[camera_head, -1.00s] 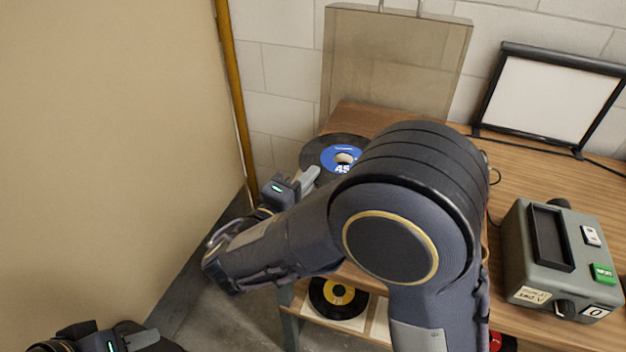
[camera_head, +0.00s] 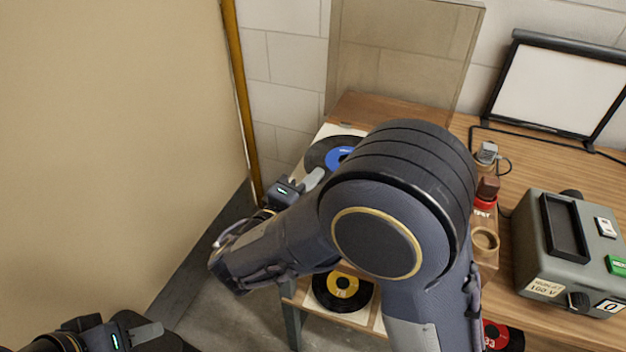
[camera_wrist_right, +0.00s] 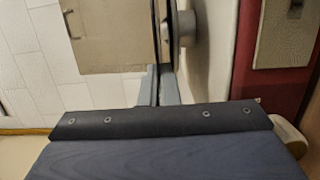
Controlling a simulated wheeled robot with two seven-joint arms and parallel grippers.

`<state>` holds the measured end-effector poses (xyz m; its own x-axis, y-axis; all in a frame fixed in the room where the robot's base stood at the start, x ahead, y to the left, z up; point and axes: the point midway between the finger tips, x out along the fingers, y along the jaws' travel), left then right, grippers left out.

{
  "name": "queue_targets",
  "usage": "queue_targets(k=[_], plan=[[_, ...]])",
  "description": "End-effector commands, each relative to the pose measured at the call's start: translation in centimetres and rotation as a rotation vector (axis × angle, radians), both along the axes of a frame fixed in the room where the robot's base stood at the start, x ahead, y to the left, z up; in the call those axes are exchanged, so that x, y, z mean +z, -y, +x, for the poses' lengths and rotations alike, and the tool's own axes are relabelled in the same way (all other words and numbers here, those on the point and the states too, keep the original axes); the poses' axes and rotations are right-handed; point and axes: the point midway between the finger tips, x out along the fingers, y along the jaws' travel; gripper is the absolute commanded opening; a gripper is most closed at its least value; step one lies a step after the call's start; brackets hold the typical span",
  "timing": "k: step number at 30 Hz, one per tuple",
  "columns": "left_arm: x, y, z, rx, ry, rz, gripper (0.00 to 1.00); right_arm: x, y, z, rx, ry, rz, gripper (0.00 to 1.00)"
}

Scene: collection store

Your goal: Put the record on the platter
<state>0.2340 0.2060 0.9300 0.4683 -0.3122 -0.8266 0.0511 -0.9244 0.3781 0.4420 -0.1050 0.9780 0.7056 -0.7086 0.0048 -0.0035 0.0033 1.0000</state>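The black record with a blue label (camera_head: 335,157) is at the left end of the wooden table, partly hidden by my right arm. In the right wrist view the record (camera_wrist_right: 160,28) is nearly edge-on, beside a round grey support (camera_wrist_right: 181,28). My right gripper (camera_head: 307,184) is at its near rim. Its fingers (camera_wrist_right: 162,85) lie close together, with the rim seeming to run between them. My left gripper (camera_head: 140,338) is low at the bottom left, away from the table, its fingers appearing together and empty. No platter is clearly visible; my right arm covers the table's middle.
A translucent cover (camera_head: 405,50) stands upright at the back. A framed white panel (camera_head: 555,90) and a grey control box (camera_head: 570,250) are on the right. A wooden block with a round ring (camera_head: 485,240) sits beside my arm. A yellow-label record (camera_head: 342,288) lies on the lower shelf.

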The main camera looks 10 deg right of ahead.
Motion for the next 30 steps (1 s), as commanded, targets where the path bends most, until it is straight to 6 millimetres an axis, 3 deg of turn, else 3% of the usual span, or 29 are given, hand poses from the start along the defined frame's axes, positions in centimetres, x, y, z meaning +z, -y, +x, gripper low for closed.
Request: queue_targets(k=[30], plan=[[-0.86, 0.0, 0.0, 0.0, 0.0, 0.0, 0.36, -0.07, 0.03, 0.01, 0.0, 0.001, 0.001, 0.0]])
